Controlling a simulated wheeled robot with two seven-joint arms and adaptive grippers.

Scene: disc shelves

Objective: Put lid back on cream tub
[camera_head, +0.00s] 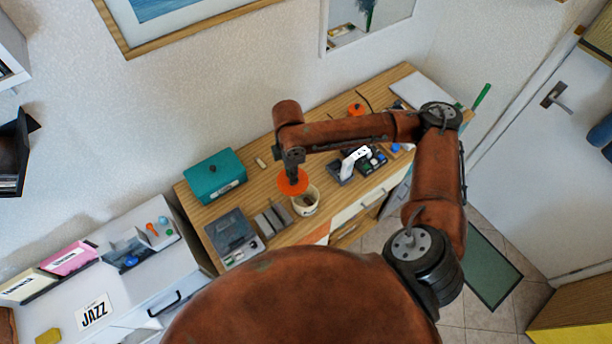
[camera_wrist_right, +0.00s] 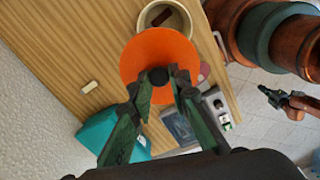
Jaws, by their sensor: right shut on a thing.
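The cream tub (camera_head: 307,205) stands on the wooden desk, open at the top, with something dark and brownish inside. It also shows in the right wrist view (camera_wrist_right: 187,14), partly covered by the lid. The lid is an orange disc (camera_head: 291,184) with a dark knob (camera_wrist_right: 158,76). My right gripper (camera_head: 292,172) is shut on the lid's knob and holds the lid above the desk, beside and partly over the tub's rim in both views. In the right wrist view the fingertips (camera_wrist_right: 159,84) close around the knob.
On the desk (camera_wrist_right: 72,45) are a teal box (camera_head: 214,175), a grey case (camera_head: 232,235), grey blocks (camera_head: 271,219) and a small beige piece (camera_head: 260,162). A white and dark device (camera_head: 352,163) stands right of the tub. A white cabinet (camera_head: 62,295) is at left.

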